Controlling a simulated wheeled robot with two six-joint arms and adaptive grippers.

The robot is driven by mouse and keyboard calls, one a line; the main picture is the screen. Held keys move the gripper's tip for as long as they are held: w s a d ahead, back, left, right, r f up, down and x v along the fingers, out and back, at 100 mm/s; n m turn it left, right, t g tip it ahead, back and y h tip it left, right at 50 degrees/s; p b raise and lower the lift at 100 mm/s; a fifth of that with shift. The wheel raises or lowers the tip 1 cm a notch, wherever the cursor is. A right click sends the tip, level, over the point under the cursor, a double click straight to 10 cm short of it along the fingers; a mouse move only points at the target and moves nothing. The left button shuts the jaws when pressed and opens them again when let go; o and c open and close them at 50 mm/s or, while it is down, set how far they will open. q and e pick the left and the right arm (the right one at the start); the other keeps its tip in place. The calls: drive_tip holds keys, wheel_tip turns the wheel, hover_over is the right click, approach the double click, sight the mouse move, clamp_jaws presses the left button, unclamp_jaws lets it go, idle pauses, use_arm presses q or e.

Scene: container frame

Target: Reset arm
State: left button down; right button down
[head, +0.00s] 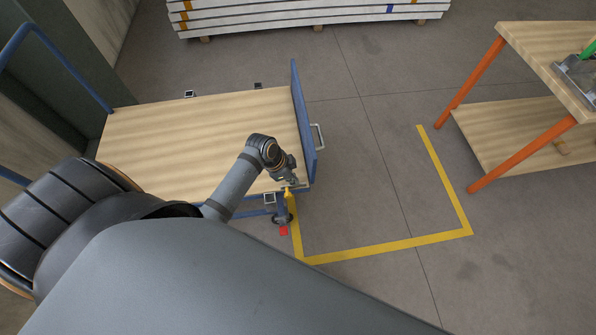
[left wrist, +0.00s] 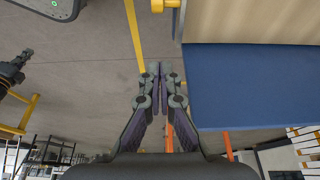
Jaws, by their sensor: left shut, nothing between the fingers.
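My left arm reaches over the cart's wooden deck (head: 190,145) in the head view. My left gripper (head: 290,186) is at the deck's near right corner, beside the lower end of the blue side panel (head: 303,125).
A yellow floor line (head: 390,246) borders open floor right of the cart. A workbench (head: 545,60) with orange legs stands at the right. A stack of white panels (head: 310,12) lies at the back. A blue rail (head: 70,65) rises at the cart's left.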

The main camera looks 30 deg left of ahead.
use_arm(q)
drive_tip(key=shift+r, duration=0.45)
drive_tip(key=s+a+r+n+t+y, duration=0.2)
drive_tip(key=s+a+r+n+y, duration=0.2)
drive_tip(key=s+r+n, duration=0.7)
wheel_tip(320, 180, down, 26)
drive_tip(key=s+a+g, duration=0.2)
drive_tip(key=a, duration=0.1)
drive_tip(key=s+f+g, duration=0.1)
drive_tip(key=s+f, duration=1.5)
drive_tip(key=s, duration=0.2)
drive_tip(key=shift+a, duration=0.4)
